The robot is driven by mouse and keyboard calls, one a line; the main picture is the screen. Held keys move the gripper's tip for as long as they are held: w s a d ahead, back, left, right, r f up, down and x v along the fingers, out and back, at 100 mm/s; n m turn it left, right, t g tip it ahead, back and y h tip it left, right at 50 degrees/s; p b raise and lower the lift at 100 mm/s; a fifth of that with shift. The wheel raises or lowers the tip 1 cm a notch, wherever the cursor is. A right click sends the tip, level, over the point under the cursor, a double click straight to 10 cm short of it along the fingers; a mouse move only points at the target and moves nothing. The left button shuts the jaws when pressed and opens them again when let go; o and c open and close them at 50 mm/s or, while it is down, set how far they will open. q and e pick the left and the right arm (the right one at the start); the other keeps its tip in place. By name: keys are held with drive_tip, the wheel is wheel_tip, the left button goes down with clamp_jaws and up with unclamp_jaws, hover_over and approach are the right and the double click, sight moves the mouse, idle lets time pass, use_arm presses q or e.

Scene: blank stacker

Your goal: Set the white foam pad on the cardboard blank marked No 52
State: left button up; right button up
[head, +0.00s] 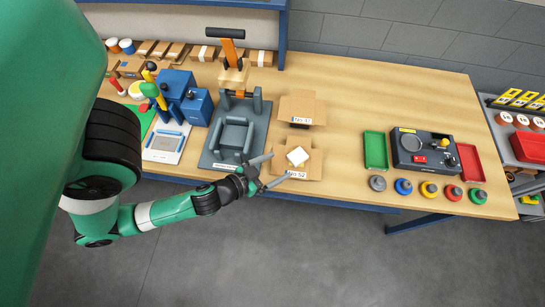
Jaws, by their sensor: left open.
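The white foam pad (297,157) shows over the middle of the cardboard blank marked No 52 (313,170), and appears to lie on it, turned at an angle to its edges. The blank lies near the front edge of the table, with its label at the front. My left gripper (274,172) is open, just left of the blank and pad, its two fingers pointing right. A gap shows between the fingers and the pad, and nothing is between them. My right gripper is not in view.
A second labelled cardboard blank (302,105) lies behind. A grey fixture (236,137) with an orange-handled lever stands left of the blanks. A green tray (375,150), a dark control box (425,152) and a red tray (470,163) stand to the right. Bare table lies between.

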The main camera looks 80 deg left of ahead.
use_arm(q)
drive_tip(key=b+v, duration=0.1)
drive_tip(key=v, duration=0.2)
drive_tip(key=shift+s+d+r+b, duration=0.15)
drive_tip(key=shift+s+b, duration=0.15)
drive_tip(key=shift+b, duration=0.05)
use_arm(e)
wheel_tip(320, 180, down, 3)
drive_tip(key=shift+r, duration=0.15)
